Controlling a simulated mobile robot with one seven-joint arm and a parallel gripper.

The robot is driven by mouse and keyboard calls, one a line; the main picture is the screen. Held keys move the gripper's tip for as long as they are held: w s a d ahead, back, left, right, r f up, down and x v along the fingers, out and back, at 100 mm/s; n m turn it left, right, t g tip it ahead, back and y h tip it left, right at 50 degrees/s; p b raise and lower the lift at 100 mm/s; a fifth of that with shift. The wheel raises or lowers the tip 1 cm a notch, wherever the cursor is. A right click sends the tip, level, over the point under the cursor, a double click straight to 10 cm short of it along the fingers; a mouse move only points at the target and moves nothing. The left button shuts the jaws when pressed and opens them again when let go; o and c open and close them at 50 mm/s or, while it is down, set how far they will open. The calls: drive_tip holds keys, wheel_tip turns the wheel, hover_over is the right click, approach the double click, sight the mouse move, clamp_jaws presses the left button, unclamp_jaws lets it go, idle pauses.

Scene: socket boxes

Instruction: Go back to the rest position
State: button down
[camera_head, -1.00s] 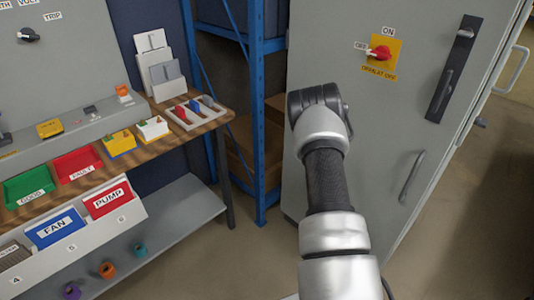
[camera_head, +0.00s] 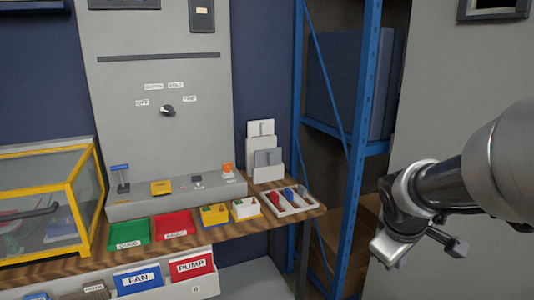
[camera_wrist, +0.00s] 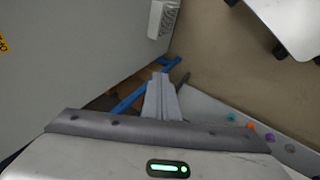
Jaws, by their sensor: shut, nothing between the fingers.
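My gripper (camera_head: 397,238) hangs at the right of the head view, in front of the grey cabinet and the blue rack. In the wrist view its two grey fingers (camera_wrist: 162,98) are together with nothing between them. It is apart from the workbench and touches nothing that I can see. My arm reaches in from the right edge of the head view.
The wooden bench (camera_head: 75,262) holds a green bin (camera_head: 128,233), a red bin (camera_head: 172,225) and a tray (camera_head: 287,201). A yellow-framed glass case (camera_head: 45,200) stands left. The blue rack (camera_head: 363,120) and grey cabinet (camera_head: 440,70) are close to my arm.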

drive_tip(key=s+a+r+m+y, duration=0.2)
drive_tip(key=s+a+r+m, duration=0.1)
drive_tip(key=s+a, duration=0.45)
drive_tip(key=s+a+r+m+y, duration=0.2)
drive_tip(key=s+a+r+m, duration=0.1)
drive_tip(key=s+a, duration=0.45)
wheel_tip(320, 180, up, 22)
drive_tip(key=d+p, duration=0.1)
drive_tip(key=p, duration=2)
drive_tip(key=shift+f+t+p, duration=0.2)
drive_tip(key=shift+t+p, duration=0.2)
